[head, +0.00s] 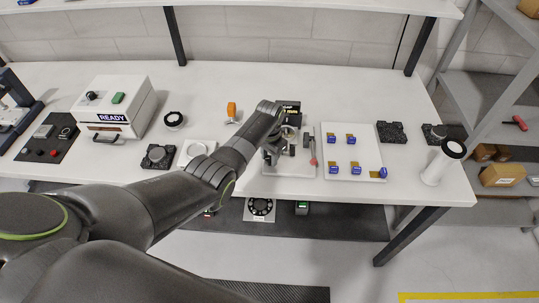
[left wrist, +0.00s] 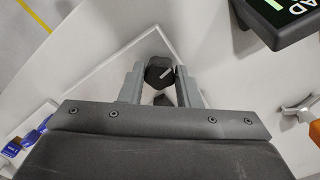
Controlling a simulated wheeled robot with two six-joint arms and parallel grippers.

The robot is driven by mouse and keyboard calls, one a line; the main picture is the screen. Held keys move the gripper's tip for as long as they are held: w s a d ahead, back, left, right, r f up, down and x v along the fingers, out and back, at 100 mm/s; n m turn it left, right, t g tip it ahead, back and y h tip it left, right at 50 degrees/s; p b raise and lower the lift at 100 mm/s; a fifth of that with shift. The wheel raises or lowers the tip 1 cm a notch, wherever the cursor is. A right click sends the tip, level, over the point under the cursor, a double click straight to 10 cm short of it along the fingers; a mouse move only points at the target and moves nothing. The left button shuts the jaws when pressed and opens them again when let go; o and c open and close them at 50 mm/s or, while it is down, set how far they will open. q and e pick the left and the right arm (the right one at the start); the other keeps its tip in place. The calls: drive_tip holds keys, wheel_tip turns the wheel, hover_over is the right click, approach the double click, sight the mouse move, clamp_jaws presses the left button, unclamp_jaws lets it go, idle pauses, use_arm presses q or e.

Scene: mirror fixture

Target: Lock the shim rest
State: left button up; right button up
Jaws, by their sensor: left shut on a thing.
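My left gripper (head: 270,156) is over the white fixture plate (head: 292,168) near the table's front edge. The left wrist view shows the gripper (left wrist: 160,82) with its two grey fingers shut on a black faceted knob (left wrist: 158,70) that has a short white mark. A second dark part shows below the knob between the fingers. The plate shows behind them in the left wrist view (left wrist: 95,72). My arm hides much of the fixture in the head view, and I cannot tell which part is the shim rest. My right gripper is not in view.
A white tray (head: 370,130) with several blue pieces is further right. A white box marked READY (head: 118,105) stands left.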

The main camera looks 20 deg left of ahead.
sight(270, 158)
use_arm(q)
drive_tip(key=shift+m, duration=1.1)
drive_tip(key=o, duration=1)
drive_tip(key=shift+r, duration=0.1)
wheel_tip(270, 158, up, 17)
drive_tip(key=shift+r+b, duration=0.2)
drive_tip(key=shift+b, duration=0.2)
